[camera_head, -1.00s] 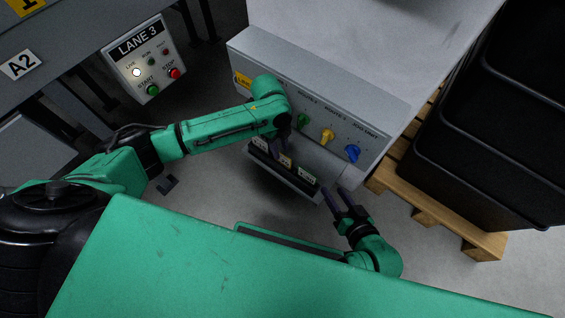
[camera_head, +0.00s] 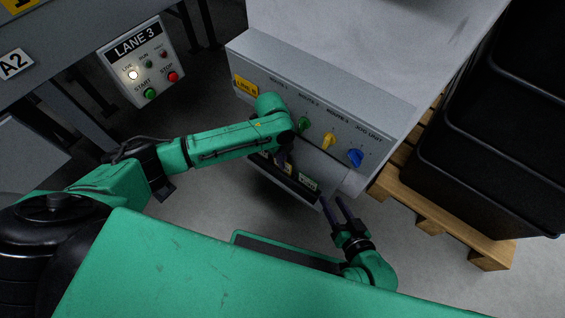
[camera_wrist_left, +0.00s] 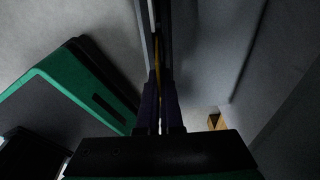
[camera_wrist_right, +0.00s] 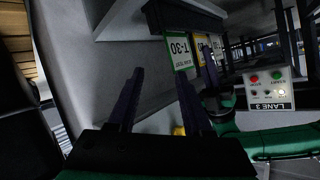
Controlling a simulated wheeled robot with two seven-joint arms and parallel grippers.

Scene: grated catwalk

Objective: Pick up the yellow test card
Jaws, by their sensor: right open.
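The yellow test card (camera_wrist_right: 203,48) stands in a dark rack (camera_wrist_right: 160,14) on the front of the grey cabinet, beside a green card marked T-30 (camera_wrist_right: 181,50). In the head view the rack is partly hidden under my left arm. My left gripper (camera_head: 284,168) is at the rack. In the left wrist view its fingers (camera_wrist_left: 160,95) are close together with a thin yellow edge between them, so it looks shut on the yellow card.
The cabinet front has a green knob (camera_head: 304,124), a yellow knob (camera_head: 329,140) and a blue knob (camera_head: 355,157) above the rack. Black crates (camera_head: 480,150) on a wooden pallet (camera_head: 440,221) stand at the right. A LANE 3 button box (camera_head: 143,62) is at the upper left.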

